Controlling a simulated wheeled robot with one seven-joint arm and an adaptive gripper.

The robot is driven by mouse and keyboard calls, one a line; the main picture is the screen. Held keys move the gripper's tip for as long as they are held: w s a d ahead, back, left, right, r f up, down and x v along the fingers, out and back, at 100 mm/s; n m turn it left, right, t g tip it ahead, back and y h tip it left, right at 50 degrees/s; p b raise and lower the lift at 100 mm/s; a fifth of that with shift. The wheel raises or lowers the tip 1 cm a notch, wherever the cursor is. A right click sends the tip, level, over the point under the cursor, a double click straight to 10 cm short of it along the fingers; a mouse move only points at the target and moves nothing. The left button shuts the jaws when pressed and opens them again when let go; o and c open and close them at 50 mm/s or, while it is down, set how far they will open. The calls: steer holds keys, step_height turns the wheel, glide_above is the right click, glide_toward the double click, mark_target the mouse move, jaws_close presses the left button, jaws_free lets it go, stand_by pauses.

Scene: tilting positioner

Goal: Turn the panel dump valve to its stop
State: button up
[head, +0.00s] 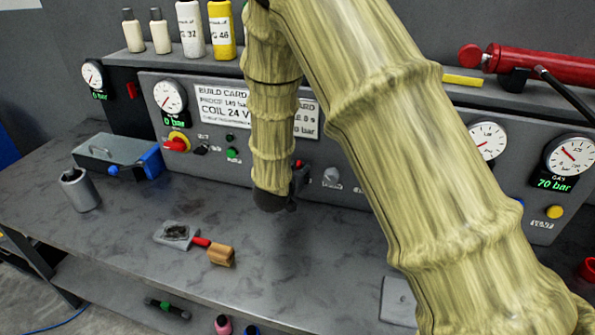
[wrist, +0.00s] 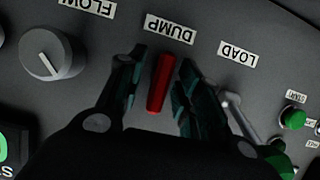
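The red dump valve handle (wrist: 160,82) is on the grey panel, just below the DUMP label (wrist: 169,29) in the wrist view, where lettering appears upside down. It points nearly straight up and down the picture, with a slight lean. My gripper (wrist: 158,88) is open, with one dark finger on each side of the handle. A gap shows between the left finger and the handle; the right finger is closer, and I cannot tell whether it touches. In the head view my gripper (head: 290,190) is at the panel front, largely hidden by my arm.
A grey FLOW knob (wrist: 52,53) is left of the gripper in the wrist view. A metal toggle lever (wrist: 238,118) stands close to the right finger, under the LOAD label (wrist: 238,53). A green button (wrist: 293,117) is farther right.

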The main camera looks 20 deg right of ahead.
steer(key=v, duration=1.1)
steer(key=shift+s+a, duration=0.15)
steer(key=shift+a, duration=0.15)
steer(key=shift+r, duration=0.15)
